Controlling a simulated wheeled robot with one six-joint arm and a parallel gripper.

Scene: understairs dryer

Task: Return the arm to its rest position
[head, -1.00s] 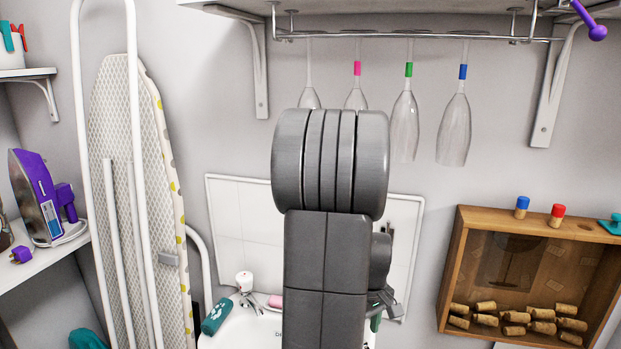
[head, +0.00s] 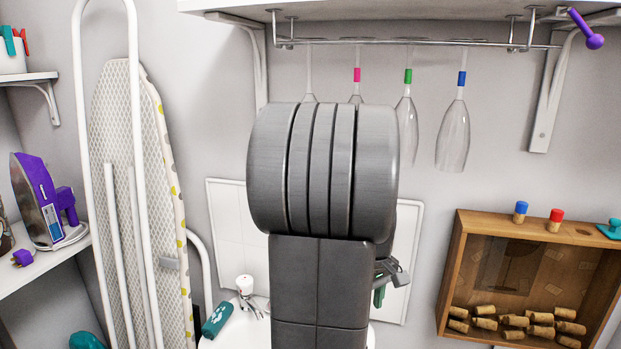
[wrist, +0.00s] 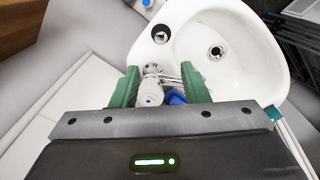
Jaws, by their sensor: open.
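My gripper (wrist: 162,88) shows in the wrist view with its two green fingers spread apart and nothing held between them. Beyond the fingers are a white tap (wrist: 150,92) and a small blue thing, both seen through the gap; I cannot tell that either touches a finger. In the head view my grey arm fills the middle, and only a bit of my gripper shows at its right side (head: 381,290). The arm hides part of the white sink (head: 240,330) and the wall panel behind it.
Stemmed glasses (head: 454,135) hang from a rail under the shelf above my arm. A wooden cork box (head: 450,285) is at right. An ironing board (head: 125,120) and a purple iron (head: 45,205) are at left. A teal roll (head: 217,318) lies by the sink.

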